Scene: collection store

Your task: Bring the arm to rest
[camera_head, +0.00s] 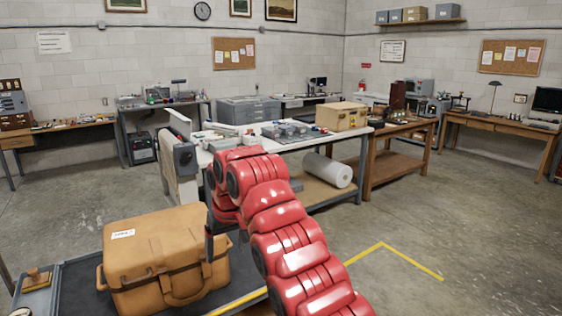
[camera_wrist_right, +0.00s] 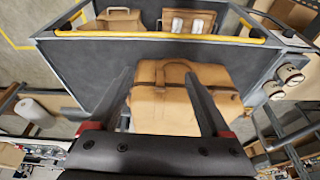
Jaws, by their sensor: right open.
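My right arm, red and segmented, reaches up from the bottom of the head view and bends over. Its gripper (camera_head: 209,250) points down, in front of the right part of a tan case. In the right wrist view the two dark fingers of this gripper (camera_wrist_right: 159,74) are spread, with nothing held between them. The tan case (camera_head: 150,243) sits on a dark cart top and carries a small white label. It also shows beyond the fingers in the right wrist view (camera_wrist_right: 172,108). I cannot tell whether a finger touches it. My left gripper is not in view.
The cart (camera_head: 78,282) has a yellow edge strip. A wooden-handled stamp-like item (camera_head: 37,277) lies at its left. Beyond stands a white-topped workbench (camera_head: 290,147) with a white roll (camera_head: 327,170) on its lower shelf. Open concrete floor (camera_head: 440,225) lies to the right.

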